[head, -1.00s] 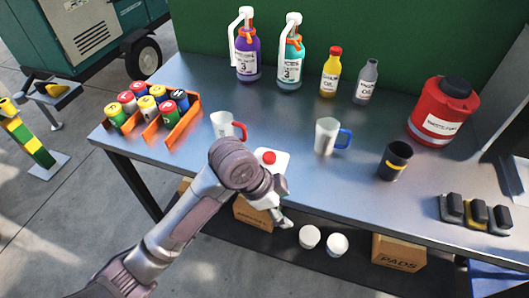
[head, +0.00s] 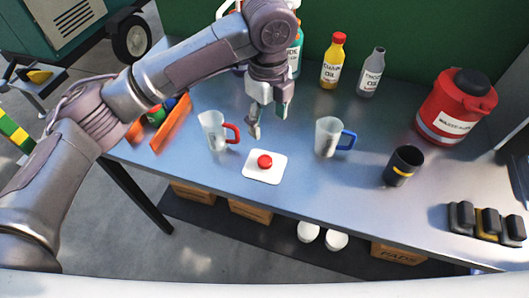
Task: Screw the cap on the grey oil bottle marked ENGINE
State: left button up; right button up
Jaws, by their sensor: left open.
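The grey oil bottle (head: 370,76) stands upright at the back of the bench, right of the yellow oil bottle (head: 333,64). Its label is too small to read surely, and its narrow neck shows no cap. A red cap (head: 264,161) sits on a white square pad (head: 277,174) near the bench's front edge. My left gripper (head: 254,129) is open and empty, pointing down above the bench, just behind the cap and apart from it. My right gripper is not in view.
A clear cup with a red handle (head: 213,133) stands left of the pad. A blue-handled cup (head: 327,138), a dark cup (head: 403,165) and a red container (head: 455,107) stand to the right. My left arm partly hides pump bottles and an orange rack (head: 172,124).

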pick_arm(q)
jog(key=p, duration=0.1)
send_over(265, 160)
jog(key=f, duration=0.8)
jog(key=shift+w+d+f, duration=0.2)
jog(key=shift+w, duration=0.15)
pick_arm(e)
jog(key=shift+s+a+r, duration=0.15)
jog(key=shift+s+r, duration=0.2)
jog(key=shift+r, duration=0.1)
pick_arm(q)
jog(key=shift+s+f, duration=0.1)
jog(key=shift+f, duration=0.3)
jog(key=f, duration=0.1)
jog(key=f+p, duration=0.1)
jog(key=f, duration=0.1)
jog(key=shift+s+a+f, duration=0.2)
jog(key=shift+f, duration=0.5)
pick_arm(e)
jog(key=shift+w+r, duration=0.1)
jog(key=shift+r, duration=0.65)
